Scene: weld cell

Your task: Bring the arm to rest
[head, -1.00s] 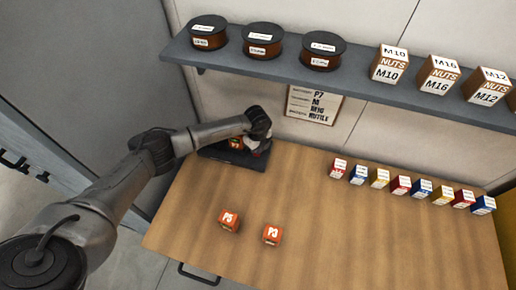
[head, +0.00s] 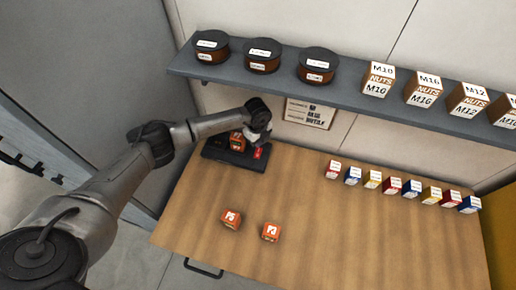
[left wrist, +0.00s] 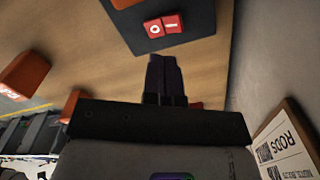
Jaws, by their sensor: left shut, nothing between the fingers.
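My left arm reaches in from the left in the head view, over the back left of the wooden table. Its gripper (head: 257,138) is above the right part of a dark tray (head: 218,155), partly hidden by the wrist. In the left wrist view the two dark fingers (left wrist: 165,72) are together, with nothing between them. An orange block (head: 237,141) is on the tray, partly hidden by the arm. A red piece (head: 259,152) with white marks is at the tray's right end; it also shows in the left wrist view (left wrist: 164,25). My right gripper is not in view.
Two orange blocks, P5 (head: 231,219) and P3 (head: 270,231), stand on the table (head: 340,235). Several small coloured boxes (head: 392,186) line the back right. A shelf (head: 345,99) with spools and nut boxes overhangs the back. A printed card (head: 310,113) is on the wall.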

